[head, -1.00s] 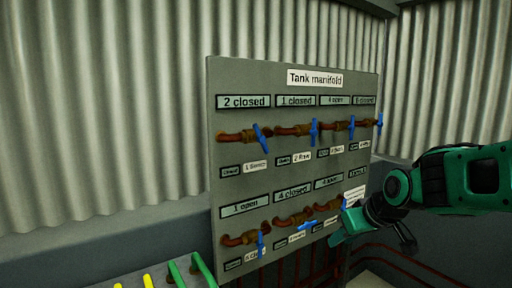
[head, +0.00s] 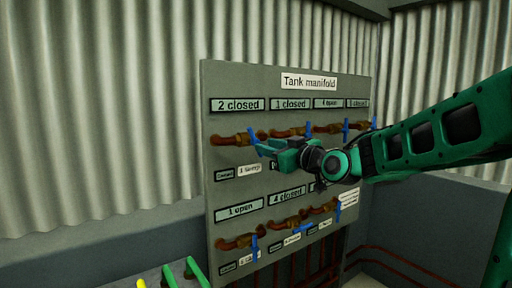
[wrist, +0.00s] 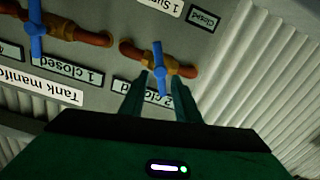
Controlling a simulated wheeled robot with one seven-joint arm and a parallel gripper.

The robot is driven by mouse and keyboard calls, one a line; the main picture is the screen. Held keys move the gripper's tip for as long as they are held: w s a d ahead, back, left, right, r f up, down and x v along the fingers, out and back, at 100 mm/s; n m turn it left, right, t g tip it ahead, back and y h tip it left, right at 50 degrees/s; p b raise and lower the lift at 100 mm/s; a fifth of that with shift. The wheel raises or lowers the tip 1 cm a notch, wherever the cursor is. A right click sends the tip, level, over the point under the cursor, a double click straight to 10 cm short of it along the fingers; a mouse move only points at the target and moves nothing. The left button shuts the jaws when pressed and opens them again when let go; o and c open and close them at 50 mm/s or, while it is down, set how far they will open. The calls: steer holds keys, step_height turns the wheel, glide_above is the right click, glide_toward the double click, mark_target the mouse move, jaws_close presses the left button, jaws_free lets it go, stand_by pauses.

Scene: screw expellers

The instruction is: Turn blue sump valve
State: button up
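The top-left valve (head: 237,138) on the panel has a blue lever handle (wrist: 159,62) set crosswise to its copper pipe. The plate under it appears to read "1 Sump" (head: 250,170), and the sign above reads "2 closed" (head: 237,104). My gripper (head: 265,148) is in front of this valve. In the wrist view, the two green fingers of my gripper (wrist: 159,95) are apart, one on each side of the lever's end. Gaps show between the lever and both fingers. My gripper hides part of the panel in the head view.
The grey "Tank manifold" panel (head: 335,80) carries two rows of similar valves with blue levers. Green rails (head: 194,268) stand at the lower left. Red pipes (head: 385,255) run along the lower wall at right.

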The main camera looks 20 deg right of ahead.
mark_target(254, 142)
steer(key=x, duration=0.6)
